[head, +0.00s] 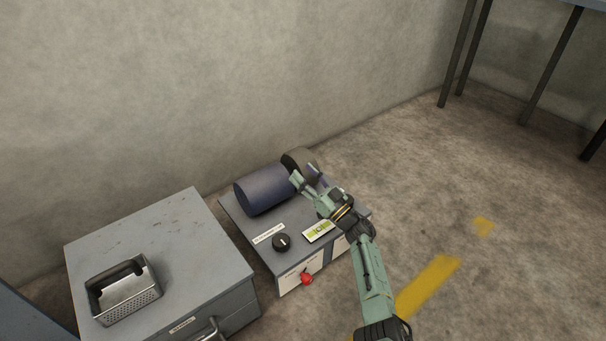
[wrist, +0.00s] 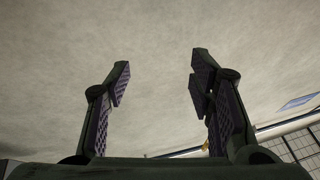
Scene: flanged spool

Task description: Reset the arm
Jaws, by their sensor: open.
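My gripper (head: 304,183) is at the end of my green arm, above the right part of a grey machine in the head view. In the wrist view my gripper (wrist: 160,85) has its two dark padded fingers wide apart with nothing between them. A blue cylinder (head: 264,189) lies on the machine just left of my gripper. A dark round flange (head: 298,158) stands behind my gripper and is partly hidden by it. I cannot tell whether the fingers touch either one.
The grey machine (head: 252,229) has a black knob (head: 281,242), a label and a red switch (head: 306,278). A grey cabinet (head: 200,255) at left bears a metal grater-like box (head: 125,292). A wall (head: 180,90) is behind. Floor at right is open, with table legs (head: 480,50) beyond.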

